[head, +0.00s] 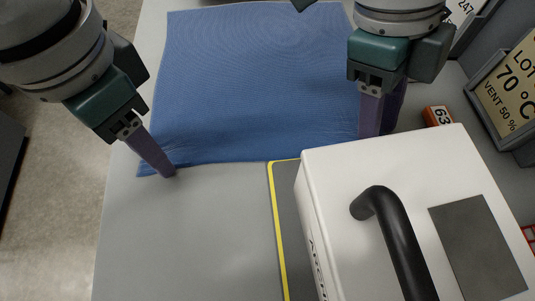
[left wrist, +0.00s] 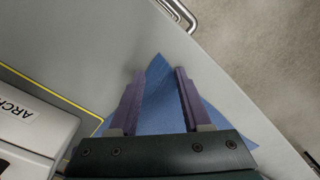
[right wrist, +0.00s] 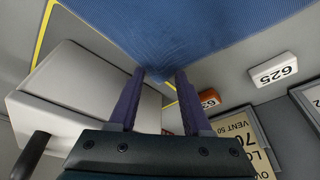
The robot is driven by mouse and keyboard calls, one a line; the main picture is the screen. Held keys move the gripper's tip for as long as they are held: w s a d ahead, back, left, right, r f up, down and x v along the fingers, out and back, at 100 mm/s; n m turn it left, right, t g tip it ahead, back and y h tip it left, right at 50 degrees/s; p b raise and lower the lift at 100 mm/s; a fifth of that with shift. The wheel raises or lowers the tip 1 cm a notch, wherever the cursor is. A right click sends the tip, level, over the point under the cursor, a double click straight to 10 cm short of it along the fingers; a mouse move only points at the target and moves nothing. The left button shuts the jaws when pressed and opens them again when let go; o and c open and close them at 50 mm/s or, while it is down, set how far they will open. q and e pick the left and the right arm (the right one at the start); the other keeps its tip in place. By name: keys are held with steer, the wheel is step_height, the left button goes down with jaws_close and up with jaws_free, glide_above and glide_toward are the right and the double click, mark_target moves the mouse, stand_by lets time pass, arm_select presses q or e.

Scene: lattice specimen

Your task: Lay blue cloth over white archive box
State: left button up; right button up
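The blue cloth (head: 260,80) lies spread nearly flat on the grey table, with slight creases near its front corners. The white archive box (head: 335,170) stands in front of it at the right, its top bare, with a black handle (head: 400,245). My left gripper (head: 166,170) is low at the cloth's front left corner; in the left wrist view its fingers (left wrist: 158,72) are apart, with the corner between them. My right gripper (head: 383,130) is at the front right corner, beside the box; its fingers (right wrist: 160,72) are apart too, with cloth between or just beyond them. Finger contact is unclear.
A yellow-edged dark area (head: 280,230) surrounds the box's base. An orange-and-white number block (head: 437,116) sits behind the box. A framed sign (head: 510,85) stands at the right. The table (head: 185,240) is clear left of the box.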

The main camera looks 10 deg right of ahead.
arm_select(q)
jaws_close()
arm_select(e)
jaws_close()
arm_select(q)
steer(key=shift+a, duration=0.1)
arm_select(e)
steer(key=shift+d, duration=0.1)
stand_by(0.5)
